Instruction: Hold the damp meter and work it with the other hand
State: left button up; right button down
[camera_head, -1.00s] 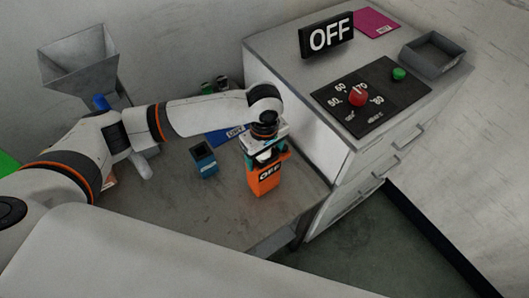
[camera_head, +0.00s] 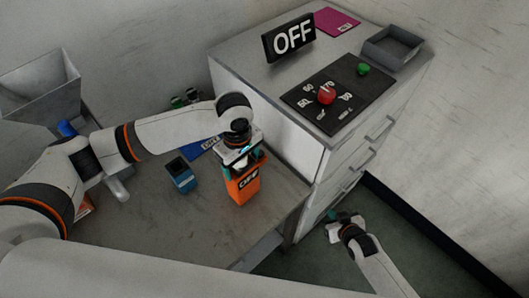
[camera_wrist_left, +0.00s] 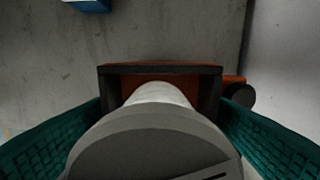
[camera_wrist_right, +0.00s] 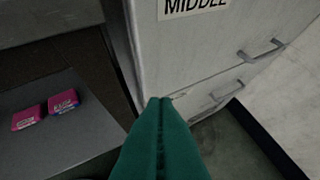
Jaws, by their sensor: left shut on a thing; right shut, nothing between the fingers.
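The damp meter appears to be the orange body marked OFF (camera_head: 242,187), standing upright at the table's right edge. My left gripper (camera_head: 240,152) is at its top and shut on its grey round head. In the left wrist view the teal fingers flank this grey head (camera_wrist_left: 150,150), with a pale stem running into an orange, black-rimmed opening (camera_wrist_left: 160,70). Whether the meter's base touches the table is unclear. My right gripper (camera_head: 338,228) is low in front of the cabinet, apart from the meter. Its teal fingers (camera_wrist_right: 160,105) are shut and empty in the right wrist view.
The cabinet (camera_head: 300,150) carries an OFF sign (camera_head: 288,40), a red knob (camera_head: 326,95), a green button (camera_head: 363,69) and a grey tray (camera_head: 392,50). A blue container (camera_head: 181,177) stands left of the meter. Two pink packs (camera_wrist_right: 45,110) lie on a grey surface.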

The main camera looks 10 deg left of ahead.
jog(key=w+a+r+n+t+y, duration=0.15)
jog(key=a+r, duration=0.25)
jog(key=r, duration=0.4)
jog(key=w+a+r+n+y, duration=0.1)
jog(key=w+a+r+y, duration=0.15)
jog(key=a+r, duration=0.4)
jog(key=s+a+r+n+y, duration=0.1)
jog(key=s+a+r+y, duration=0.1)
jog(key=r, duration=0.5)
jog(key=s+a+r+n+y, duration=0.1)
jog(key=s+a+r+y, duration=0.1)
jog(key=r, duration=0.4)
jog(key=shift+s+a+r+n+g, duration=0.35)
jog(key=shift+s+a+r+g, duration=0.05)
jog(key=shift+s+g, duration=0.05)
jog(key=w+a+f, duration=0.6)
jog(key=a, duration=0.1)
jog(key=shift+a+f, duration=0.2)
jog(key=shift+a, duration=0.1)
jog(key=shift+f, duration=0.1)
